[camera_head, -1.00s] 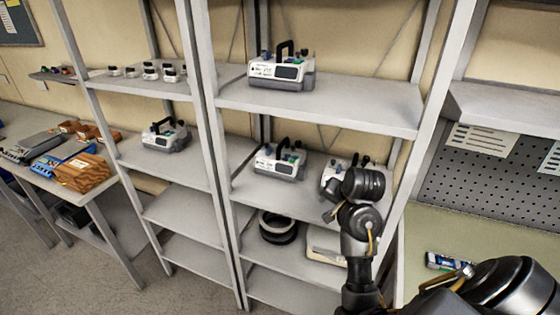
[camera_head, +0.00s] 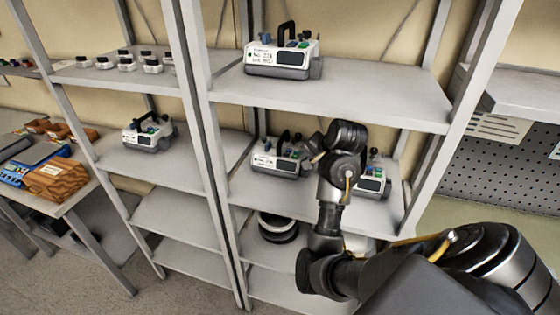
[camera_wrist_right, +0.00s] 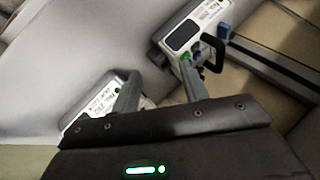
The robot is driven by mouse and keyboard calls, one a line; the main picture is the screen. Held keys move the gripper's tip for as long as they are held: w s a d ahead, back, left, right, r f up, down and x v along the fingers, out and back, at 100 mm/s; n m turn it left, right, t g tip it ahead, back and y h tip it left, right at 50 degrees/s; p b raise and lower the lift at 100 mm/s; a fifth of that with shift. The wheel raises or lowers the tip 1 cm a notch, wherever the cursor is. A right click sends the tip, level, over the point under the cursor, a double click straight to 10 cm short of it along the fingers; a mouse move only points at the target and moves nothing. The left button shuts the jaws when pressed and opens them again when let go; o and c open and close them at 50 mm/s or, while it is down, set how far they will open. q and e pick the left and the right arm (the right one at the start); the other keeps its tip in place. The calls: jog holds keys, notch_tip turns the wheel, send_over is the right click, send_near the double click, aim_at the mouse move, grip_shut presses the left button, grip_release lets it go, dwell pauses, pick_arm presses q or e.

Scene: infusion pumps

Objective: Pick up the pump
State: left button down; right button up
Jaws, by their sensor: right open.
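White-and-grey pumps with black handles stand on the shelves. One pump (camera_head: 283,57) is on the top shelf, one pump (camera_head: 277,160) at the left of the middle shelf, and another pump (camera_head: 372,183) at its right, partly hidden by my right arm. One more pump (camera_head: 148,134) is on the left rack. My right gripper (camera_wrist_right: 160,72) is open and empty, its fingers apart. In the wrist view one pump (camera_wrist_right: 190,30) shows beyond the right finger and another pump (camera_wrist_right: 100,102) is partly behind the left finger. My left gripper is not in view.
The grey rack's upright (camera_head: 470,110) stands right of my right arm, and the top shelf (camera_head: 350,100) lies above it. A dark round coil (camera_head: 278,228) lies on a lower shelf. Small white items (camera_head: 125,62) fill the left rack's upper shelf.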

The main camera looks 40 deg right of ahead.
aim_at(284, 136)
jog(key=w+d+p, duration=0.1)
jog(key=w, duration=0.3)
jog(key=w+d+p, duration=0.1)
jog(key=w+p, duration=0.1)
jog(key=w, duration=0.2)
jog(key=w+p, duration=0.1)
jog(key=w, duration=0.3)
jog(key=shift+w+d+p, duration=0.15)
jog(key=shift+d+p, duration=0.15)
jog(key=shift+d, duration=0.1)
jog(key=shift+w+d+f, duration=0.1)
jog(key=shift+w+f, duration=0.1)
jog(key=shift+w, duration=0.35)
jog(key=w+p, duration=0.1)
jog(key=w, duration=0.1)
jog(key=w+d+p, duration=0.1)
jog(key=w, duration=0.1)
jog(key=shift+w+r, duration=0.1)
jog(key=shift+w, duration=0.05)
jog(key=shift+w+f+p, duration=0.2)
jog(key=shift+f+p, duration=0.1)
jog(key=shift+p, duration=0.15)
jog(key=shift+f, duration=0.3)
grip_shut()
jog(key=shift+r, duration=0.1)
